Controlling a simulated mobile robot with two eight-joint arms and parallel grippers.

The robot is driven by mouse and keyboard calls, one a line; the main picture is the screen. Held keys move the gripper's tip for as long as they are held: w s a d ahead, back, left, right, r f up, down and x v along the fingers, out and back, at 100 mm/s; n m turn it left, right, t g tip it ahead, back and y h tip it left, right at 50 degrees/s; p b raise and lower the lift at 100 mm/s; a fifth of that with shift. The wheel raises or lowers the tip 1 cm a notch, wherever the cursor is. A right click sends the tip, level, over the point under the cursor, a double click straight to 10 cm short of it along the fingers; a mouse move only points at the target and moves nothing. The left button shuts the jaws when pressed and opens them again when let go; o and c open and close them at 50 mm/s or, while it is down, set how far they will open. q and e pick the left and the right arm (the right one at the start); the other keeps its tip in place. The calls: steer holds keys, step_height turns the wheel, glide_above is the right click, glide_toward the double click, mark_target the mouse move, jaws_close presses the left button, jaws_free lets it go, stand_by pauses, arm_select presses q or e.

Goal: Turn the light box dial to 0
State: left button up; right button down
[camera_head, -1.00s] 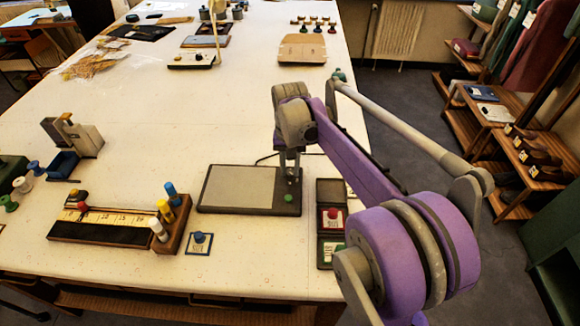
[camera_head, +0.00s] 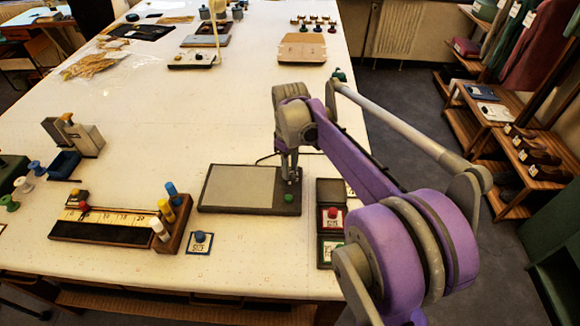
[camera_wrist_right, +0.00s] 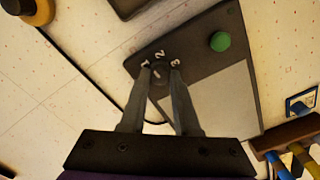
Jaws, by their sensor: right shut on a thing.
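The light box (camera_head: 250,207) lies flat on the white table, a dark slab with a pale panel and a green button (camera_head: 289,198). In the right wrist view its dark casing (camera_wrist_right: 202,50) carries a small round dial (camera_wrist_right: 160,80). White digits 1, 2 and 3 show around the dial; no 0 is visible, and the dial's pointer cannot be made out. My right gripper (camera_head: 290,176) reaches down onto the dial at the box's right end. Its fingers (camera_wrist_right: 160,82) are shut on the dial, one on each side. My left gripper is out of view.
A blue button (camera_head: 199,237) on a card and a wooden rack (camera_head: 172,222) with coloured cylinders stand to the left. The table's middle is clear.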

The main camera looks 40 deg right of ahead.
steer(key=n, duration=0.4)
steer(key=shift+n, duration=0.3)
steer(key=n, duration=0.3)
steer(key=shift+n, duration=0.4)
steer(key=n, duration=0.4)
steer(key=shift+n, duration=2)
steer(key=c, duration=0.6)
jaws_free()
steer(key=shift+c, duration=0.2)
